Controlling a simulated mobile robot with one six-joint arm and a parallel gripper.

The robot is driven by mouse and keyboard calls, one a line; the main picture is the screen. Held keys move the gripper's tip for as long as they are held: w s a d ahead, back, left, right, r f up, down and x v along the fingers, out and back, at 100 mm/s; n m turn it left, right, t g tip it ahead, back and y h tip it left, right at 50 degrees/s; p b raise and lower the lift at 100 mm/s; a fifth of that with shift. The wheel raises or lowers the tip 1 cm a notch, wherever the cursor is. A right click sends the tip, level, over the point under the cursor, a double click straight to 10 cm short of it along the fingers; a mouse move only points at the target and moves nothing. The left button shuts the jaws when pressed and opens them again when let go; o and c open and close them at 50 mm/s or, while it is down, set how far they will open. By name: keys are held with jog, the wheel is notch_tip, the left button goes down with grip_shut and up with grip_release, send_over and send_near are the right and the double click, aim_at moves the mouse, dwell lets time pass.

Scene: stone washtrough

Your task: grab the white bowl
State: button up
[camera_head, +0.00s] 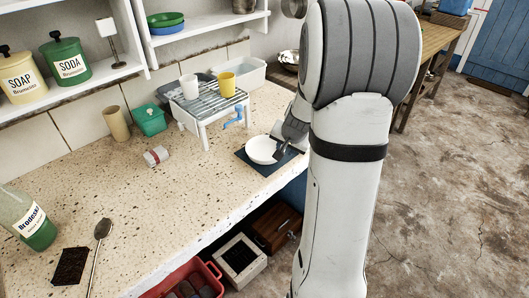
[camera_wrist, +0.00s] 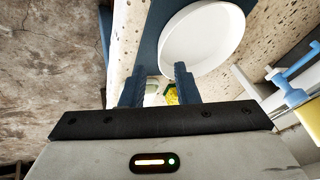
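The white bowl (camera_head: 262,150) sits upright on a dark blue mat (camera_head: 243,156) near the front edge of the stone counter. In the wrist view the bowl (camera_wrist: 203,36) is at the top, just past the fingertips. My gripper (camera_head: 284,150) is at the bowl's right side in the head view, low over the mat. In the wrist view my gripper (camera_wrist: 158,72) has its two fingers apart with nothing held. The right finger overlaps the bowl's near rim. I cannot tell whether it touches the bowl. The bowl looks empty.
A metal rack (camera_head: 209,100) with a yellow cup (camera_head: 226,85) and a white cup (camera_head: 189,87) stands behind the bowl. A blue tap-like piece (camera_head: 238,112) is at its front. A red and white can (camera_head: 155,156) lies to the left. The counter between is clear.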

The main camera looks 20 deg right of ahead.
aim_at(283, 161)
jog(key=x, duration=0.4)
jog(key=shift+w+d+f+b, duration=0.1)
jog(key=shift+f+b, duration=0.2)
jog(key=shift+b, duration=0.1)
grip_shut()
